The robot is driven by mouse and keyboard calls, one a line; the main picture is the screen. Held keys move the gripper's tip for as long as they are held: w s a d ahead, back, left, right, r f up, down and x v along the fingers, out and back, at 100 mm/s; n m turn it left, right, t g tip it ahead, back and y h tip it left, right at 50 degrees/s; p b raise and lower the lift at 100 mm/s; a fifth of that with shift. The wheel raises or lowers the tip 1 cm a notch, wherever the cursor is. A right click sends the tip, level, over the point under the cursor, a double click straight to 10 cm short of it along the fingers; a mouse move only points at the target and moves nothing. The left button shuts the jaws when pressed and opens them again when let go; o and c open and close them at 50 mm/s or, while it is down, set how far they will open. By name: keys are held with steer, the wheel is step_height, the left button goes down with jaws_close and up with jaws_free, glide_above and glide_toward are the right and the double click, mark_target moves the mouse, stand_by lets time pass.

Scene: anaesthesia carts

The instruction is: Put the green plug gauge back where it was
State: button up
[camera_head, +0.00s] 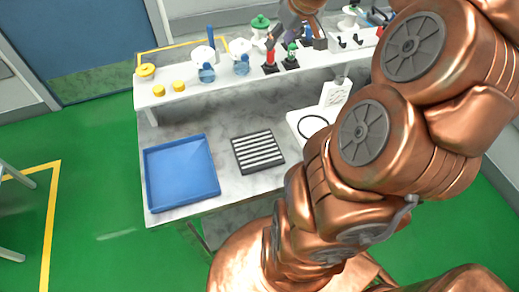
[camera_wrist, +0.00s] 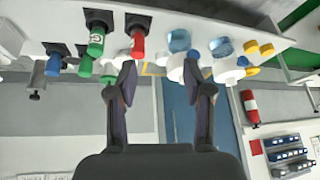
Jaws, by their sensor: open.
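The green plug gauge (camera_head: 291,50) stands upright in a black base on the raised shelf, just right of the red plug gauge (camera_head: 269,54). In the wrist view, which is upside down, the green gauge (camera_wrist: 97,40) shows a white G and sits in its dark base beside the red gauge (camera_wrist: 138,42). My gripper (camera_wrist: 160,72) is open with nothing between its fingers. It is apart from the green gauge, behind and above the shelf row.
Flasks with blue liquid (camera_head: 207,73) and yellow pieces (camera_head: 147,70) line the shelf's left. A blue-handled piece (camera_wrist: 54,66) stands beyond the green gauge. A blue tray (camera_head: 180,172) and a striped black rack (camera_head: 257,151) lie on the lower bench. My arm hides the bench's right side.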

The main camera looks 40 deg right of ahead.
steer(key=s+a+f+n+g, duration=0.1)
steer(key=s+a+f, duration=0.15)
steer(key=a, duration=0.45)
steer(key=s+a+f+g+y, duration=0.1)
steer(key=s+a+g, duration=0.1)
steer(key=s+a, duration=0.35)
steer(key=s+a+f+n+g, duration=0.1)
steer(key=a, duration=0.8)
steer(key=s+a+f+g, duration=0.1)
steer(key=s+a+f, duration=0.1)
steer(key=s, duration=0.5)
steer(key=s+a+f+m+g+h, duration=0.1)
steer(key=s+a+f+g, duration=0.1)
steer(key=s, duration=0.6)
steer(key=shift+s+a+f, duration=0.3)
steer(key=shift+a+f, duration=0.05)
steer(key=shift+a, duration=0.25)
